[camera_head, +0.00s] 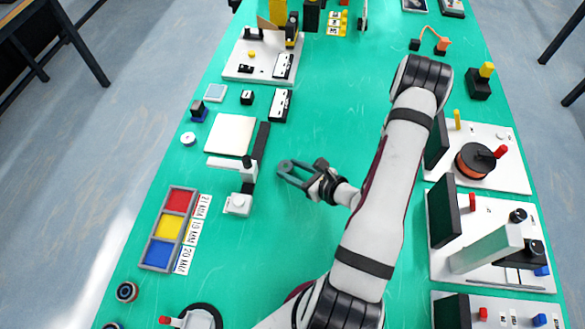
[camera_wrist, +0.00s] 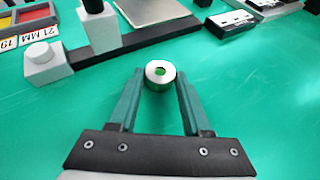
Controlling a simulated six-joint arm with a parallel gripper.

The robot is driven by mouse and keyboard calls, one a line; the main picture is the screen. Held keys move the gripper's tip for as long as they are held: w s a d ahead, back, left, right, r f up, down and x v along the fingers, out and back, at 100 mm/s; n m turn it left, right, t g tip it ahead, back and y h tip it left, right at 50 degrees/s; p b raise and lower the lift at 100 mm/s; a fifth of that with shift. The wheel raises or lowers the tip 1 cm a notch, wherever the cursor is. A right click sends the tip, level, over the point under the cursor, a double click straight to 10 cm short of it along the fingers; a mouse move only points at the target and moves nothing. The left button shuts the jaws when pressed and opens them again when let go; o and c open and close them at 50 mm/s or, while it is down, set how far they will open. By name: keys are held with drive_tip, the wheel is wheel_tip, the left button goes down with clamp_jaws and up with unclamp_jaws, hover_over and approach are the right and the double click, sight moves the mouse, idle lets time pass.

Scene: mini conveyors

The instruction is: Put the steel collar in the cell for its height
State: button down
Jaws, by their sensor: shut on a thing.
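The steel collar (camera_wrist: 161,69), a short shiny ring with a hole through its middle, sits between the fingertips of my gripper (camera_wrist: 160,80) in the wrist view. The fingers are shut on its sides. In the head view my gripper (camera_head: 284,167) is over the green table, right of the measuring stand; the collar is hard to make out there. The grey cell tray stands at left, with a red cell (camera_head: 181,200) labelled 21 MM, a yellow cell (camera_head: 170,227) labelled 19 MM and a blue cell (camera_head: 158,254) labelled 20 MM.
The measuring stand (camera_head: 239,204), with a white block and black post, lies between the tray and my gripper. A white plate (camera_head: 231,134) is behind it. Conveyor units (camera_head: 478,158) line the right side. The table around my gripper is clear.

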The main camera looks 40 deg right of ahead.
drive_tip(key=shift+c, duration=1.8)
unclamp_jaws()
